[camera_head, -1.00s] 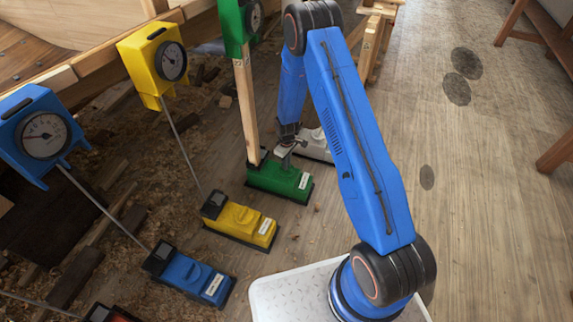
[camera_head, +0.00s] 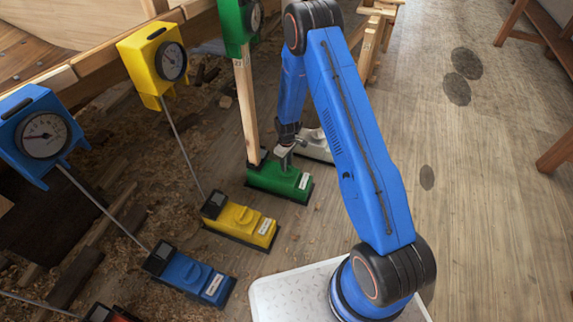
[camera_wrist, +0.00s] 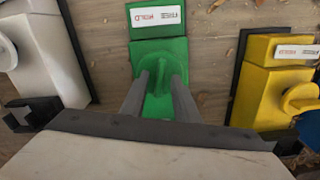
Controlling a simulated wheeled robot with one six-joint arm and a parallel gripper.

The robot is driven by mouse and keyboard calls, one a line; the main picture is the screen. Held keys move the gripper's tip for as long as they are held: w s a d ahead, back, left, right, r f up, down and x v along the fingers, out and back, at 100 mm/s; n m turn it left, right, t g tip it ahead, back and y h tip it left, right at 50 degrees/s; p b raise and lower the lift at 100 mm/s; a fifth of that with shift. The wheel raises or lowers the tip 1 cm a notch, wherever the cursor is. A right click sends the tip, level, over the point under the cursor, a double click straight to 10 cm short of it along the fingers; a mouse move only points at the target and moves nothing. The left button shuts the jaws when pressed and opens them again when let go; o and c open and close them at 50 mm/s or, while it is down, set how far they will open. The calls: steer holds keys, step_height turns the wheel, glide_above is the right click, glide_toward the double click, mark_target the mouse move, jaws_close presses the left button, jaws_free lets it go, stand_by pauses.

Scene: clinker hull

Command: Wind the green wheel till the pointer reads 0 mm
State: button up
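The green wheel (camera_wrist: 168,58) is a rounded knob on the green base unit (camera_wrist: 158,30), which stands on the floor in the head view (camera_head: 292,186). My gripper (camera_wrist: 163,82) points down at this wheel, its two grey fingers close together with green between them. I cannot tell whether they press on the wheel. In the head view my gripper (camera_head: 286,152) hides most of the wheel. The green gauge (camera_head: 254,16) tops a wooden post rising from the unit. It is turned and cut by the top edge, so its pointer is not readable.
A yellow unit (camera_head: 242,222) and a blue unit (camera_head: 192,277) stand nearby, with a yellow gauge (camera_head: 170,61) and a blue gauge (camera_head: 42,134) on rods. A white unit (camera_head: 316,146) stands close behind the green one.

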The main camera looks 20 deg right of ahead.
step_height(320, 180, up, 17)
steer(key=shift+r, duration=0.15)
stand_by(0.5)
steer(key=s+d+r+m+t, duration=0.1)
steer(key=s+r, duration=0.4)
steer(key=r, duration=0.5)
steer(key=s+d+r+m, duration=0.1)
steer(key=s+r, duration=0.4)
steer(key=r, duration=0.4)
steer(key=s+d+r+m+t, duration=0.15)
steer(key=s+r, duration=0.35)
steer(key=r, duration=0.5)
steer(key=s+d+r+m+t, duration=0.1)
steer(key=s+r, duration=0.3)
steer(key=s, duration=1)
steer(key=s+d+r+m+t, duration=0.1)
steer(key=s+r+m, duration=0.2)
steer(key=s, duration=1.1)
step_height(320, 180, up, 2)
steer(key=shift+s+d+r, duration=0.2)
steer(key=shift+d, duration=0.2)
steer(key=shift+m, duration=0.25)
